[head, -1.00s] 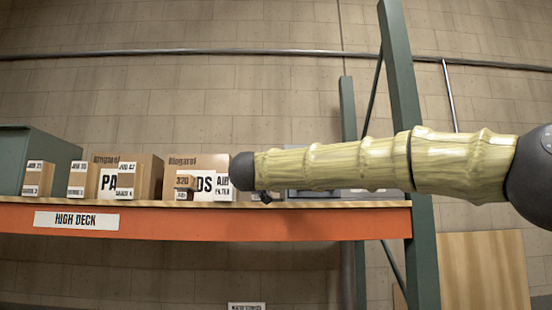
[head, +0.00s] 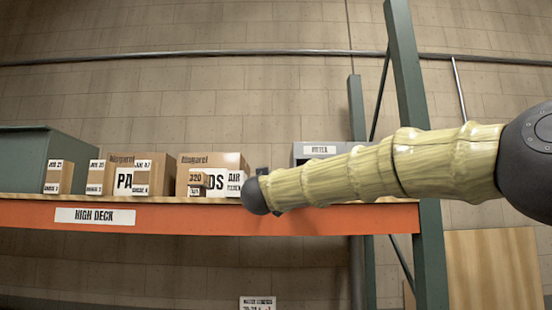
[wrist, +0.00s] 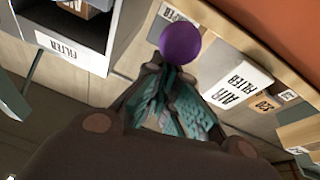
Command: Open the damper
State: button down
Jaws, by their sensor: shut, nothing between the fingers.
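A purple ball (wrist: 180,38), which looks like a knob, sits just past my fingertips in the wrist view; I cannot tell whether they touch it. The part it belongs to is unclear, and I cannot make out the damper itself. My gripper (wrist: 166,73) is shut and empty, its teal-padded fingers close together. A grey housing labelled FILTER (head: 318,151) stands on the shelf behind my arm in the head view. An open-fronted housing with the same label also shows at upper left in the wrist view (wrist: 66,50). In the head view my fingers are mostly hidden behind the wrist.
The orange shelf beam (head: 200,217) carries a HIGH DECK label (head: 95,215). Several cardboard boxes (head: 153,176) and a green bin (head: 30,155) stand on the shelf to the left. A green rack post (head: 432,260) rises on the right, behind my arm.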

jog(key=shift+a+f, duration=0.1)
jog(key=shift+f, duration=0.3)
dwell(0.3)
jog(key=shift+s+a+r+p, duration=0.1)
jog(key=shift+s+r+p, duration=0.15)
jog(key=shift+r+p, duration=0.65)
jog(key=s+b, duration=0.3)
jog(key=s, duration=0.8)
jog(key=shift+a, duration=0.2)
jog(key=shift+s+f, duration=0.1)
